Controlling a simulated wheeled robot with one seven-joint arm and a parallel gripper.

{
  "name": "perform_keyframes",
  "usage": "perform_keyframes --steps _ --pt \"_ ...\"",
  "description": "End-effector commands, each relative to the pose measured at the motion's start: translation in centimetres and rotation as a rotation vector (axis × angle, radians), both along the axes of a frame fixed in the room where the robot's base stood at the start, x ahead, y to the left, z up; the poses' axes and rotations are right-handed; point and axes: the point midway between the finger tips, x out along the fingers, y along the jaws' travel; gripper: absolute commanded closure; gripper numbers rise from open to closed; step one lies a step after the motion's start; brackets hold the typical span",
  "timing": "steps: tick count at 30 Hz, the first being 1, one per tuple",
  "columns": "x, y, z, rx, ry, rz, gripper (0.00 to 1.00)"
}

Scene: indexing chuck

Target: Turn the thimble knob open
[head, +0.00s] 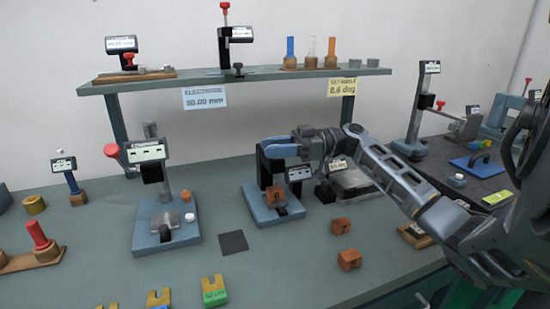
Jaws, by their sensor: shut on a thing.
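A small gauge stand with a blue-grey base (257,211) and a black upright frame (264,170) stands in the middle of the bench. A small readout (299,173) is on its right side, and a copper-brown block (275,194) sits low in the frame above the base. My gripper (281,149) reaches in from the right, at the top of this stand. It is shut on the thimble knob there, which its fingers and body largely hide. How far the knob is turned cannot be seen.
A similar gauge stand (152,237) is to the left. A dark square pad (233,242) lies between the stands. Copper blocks (340,226) lie in front to the right. A shelf (240,76) with instruments runs above and behind. My arm spans the right side.

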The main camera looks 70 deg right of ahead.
Motion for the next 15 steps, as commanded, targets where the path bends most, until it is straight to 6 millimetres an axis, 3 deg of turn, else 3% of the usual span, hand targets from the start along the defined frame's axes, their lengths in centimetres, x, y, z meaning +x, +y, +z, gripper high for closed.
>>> perform_keyframes --steps 15 --pt "0.02 -0.09 0.47 0.002 -0.008 0.137 0.9"
